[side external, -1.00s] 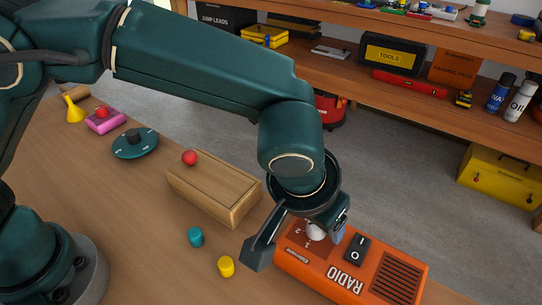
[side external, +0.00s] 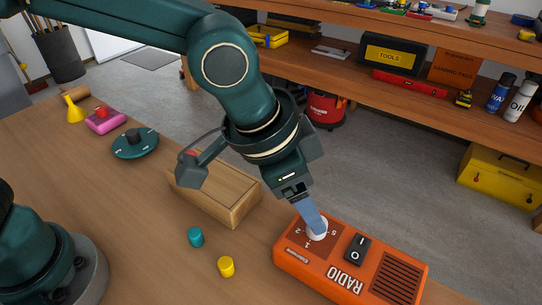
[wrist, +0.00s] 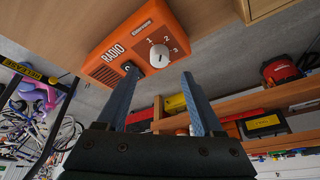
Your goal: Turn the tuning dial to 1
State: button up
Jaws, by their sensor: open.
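The orange radio (side external: 290,262) lies on the wooden bench near its edge. Its white tuning dial (side external: 317,232) sits on a brown patch with printed numbers around it; the dial also shows in the wrist view (wrist: 159,56), with 1, 2 and 3 printed beside it. Which number the dial points to is too small to tell. My gripper (side external: 320,226) is tilted over the dial, and its blue finger partly covers the dial in the side view. In the wrist view my gripper (wrist: 160,73) is open, with the dial seen between and beyond its fingertips. Contact is unclear.
A dark rocker switch (side external: 357,250) sits beside the dial on the radio. A wooden box (side external: 235,203), a teal cylinder (side external: 195,237) and a yellow cylinder (side external: 226,267) stand to the left. The bench front between the cylinders and my base is clear.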

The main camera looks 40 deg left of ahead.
jog(key=a+r+n+t+y, duration=0.1)
jog(key=a+r+n+t, duration=0.1)
jog(key=a+r, duration=0.45)
jog(key=a+r+n+t, duration=0.1)
jog(key=a+r+n, duration=0.2)
jog(key=a, duration=0.6)
jog(key=s+a+f+n+y, duration=0.2)
jog(key=s+a+n, duration=0.3)
jog(key=s+a, duration=0.3)
jog(key=shift+s+f+g, duration=0.4)
jog(key=shift+s+f, duration=0.45)
jog(key=shift+s, duration=0.35)
